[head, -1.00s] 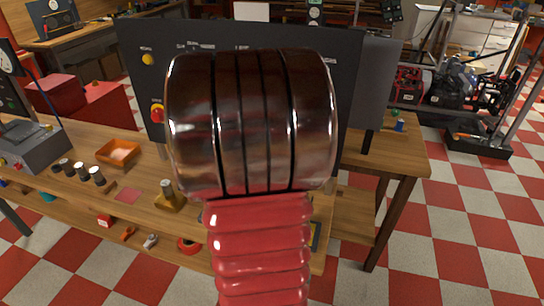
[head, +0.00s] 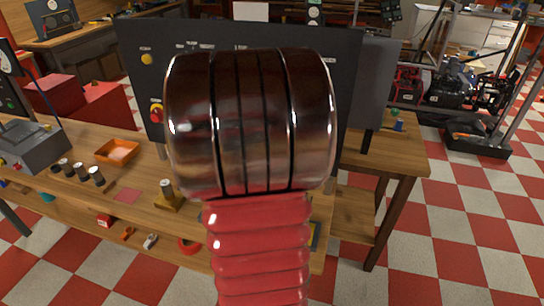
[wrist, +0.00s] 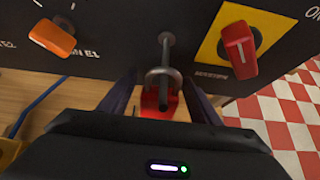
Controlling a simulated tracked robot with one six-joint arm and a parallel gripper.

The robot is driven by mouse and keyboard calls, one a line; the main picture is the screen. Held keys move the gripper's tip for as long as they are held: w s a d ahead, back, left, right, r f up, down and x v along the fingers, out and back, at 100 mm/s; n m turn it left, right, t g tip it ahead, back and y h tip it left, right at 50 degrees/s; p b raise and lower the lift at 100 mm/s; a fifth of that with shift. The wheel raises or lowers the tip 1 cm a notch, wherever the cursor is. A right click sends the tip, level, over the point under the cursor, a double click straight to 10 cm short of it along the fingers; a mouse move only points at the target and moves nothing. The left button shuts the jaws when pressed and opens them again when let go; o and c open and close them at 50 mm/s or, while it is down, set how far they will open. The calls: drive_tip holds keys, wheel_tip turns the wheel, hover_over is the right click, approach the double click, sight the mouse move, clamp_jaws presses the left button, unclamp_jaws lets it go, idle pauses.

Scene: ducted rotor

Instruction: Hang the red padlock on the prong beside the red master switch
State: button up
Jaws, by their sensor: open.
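The red padlock (wrist: 159,104) is between the fingers of my gripper (wrist: 160,92) in the wrist view. Its grey shackle (wrist: 152,76) appears to loop around the metal prong (wrist: 166,52), with the red body below. My gripper is open, with one dark finger on each side of the padlock. The red master switch (wrist: 238,48) sits on a yellow plate to the right of the prong. My arm hides the prong, padlock and gripper there.
An orange knob (wrist: 52,37) is on the panel left of the prong. On the wooden bench (head: 85,190) are an orange tray (head: 118,151), several dark cylinders with pale tops (head: 80,170) and a brass-coloured block (head: 168,200). Checkered floor (head: 450,220) lies open at right.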

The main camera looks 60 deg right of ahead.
drive_tip(key=v, duration=1.3)
drive_tip(key=shift+a+r, duration=0.2)
drive_tip(key=shift+a, duration=0.15)
idle(0.6)
drive_tip(key=w+a+m+t+y, duration=0.1)
drive_tip(key=w+a+m+y, duration=0.1)
drive_tip(key=w+a+m, duration=0.35)
drive_tip(key=w+a+m+t+y, duration=0.1)
drive_tip(key=w+a+m, duration=0.2)
drive_tip(key=a, duration=0.6)
drive_tip(key=s+a+m+t+y, duration=0.1)
drive_tip(key=a+m+y, duration=0.3)
drive_tip(key=a, duration=0.8)
drive_tip(key=s+a+r+m+y, duration=0.1)
drive_tip(key=a+m+y, duration=0.3)
drive_tip(key=a, duration=0.9)
drive_tip(key=m, duration=0.3)
drive_tip(key=shift+s+a+r+t, duration=0.3)
drive_tip(key=shift+a+r+t, duration=0.05)
drive_tip(key=shift+t, duration=0.05)
